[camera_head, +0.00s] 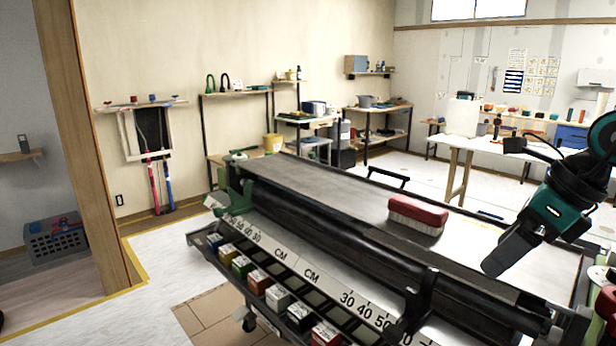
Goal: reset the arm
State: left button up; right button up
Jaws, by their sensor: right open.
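My right arm comes in from the right edge, with its black and teal wrist above the right end of the wallpaper paster (330,192). My right gripper (492,268) points down and left over the machine's top, apart from the other things there. It is open, and I see nothing held in it. A red brush with pale bristles (418,213) lies on the machine's top, to the left of the gripper. My left gripper is out of view.
Small coloured boxes (277,297) sit in the tray along the machine's front. A white work table (480,145) stands behind, and shelves (235,92) line the back wall. A grey crate (56,240) is at the far left.

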jog(key=a+f+m+t+y+p, duration=0.1)
jog(key=a+f+m+t+y, duration=0.1)
jog(key=a+m+y, duration=0.7)
jog(key=a+f+m+t+y, duration=0.25)
jog(key=a+y, duration=0.35)
jog(key=a, duration=0.6)
jog(key=s+d+f+m+t+h, duration=0.1)
jog(key=d+f+m+t+h, duration=0.2)
jog(key=f+m+t+h, duration=0.5)
jog(key=d+f+m+t+h, duration=0.1)
jog(key=d+f+m+h, duration=0.35)
jog(key=m, duration=0.85)
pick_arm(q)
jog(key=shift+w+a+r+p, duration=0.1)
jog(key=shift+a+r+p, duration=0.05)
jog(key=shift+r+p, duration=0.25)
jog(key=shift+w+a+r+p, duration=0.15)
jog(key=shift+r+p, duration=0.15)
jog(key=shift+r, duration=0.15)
pick_arm(e)
jog(key=s+f+m+g+h, duration=0.2)
jog(key=s+f, duration=0.4)
jog(key=f, duration=0.3)
jog(key=s+d+f+m+g+h, duration=0.1)
jog(key=s+f+m+g+h, duration=0.1)
jog(key=s+f+m+g, duration=0.2)
jog(key=s+f+m, duration=0.3)
jog(key=f, duration=0.2)
jog(key=shift+s+h, duration=0.15)
jog(key=shift+h, duration=0.2)
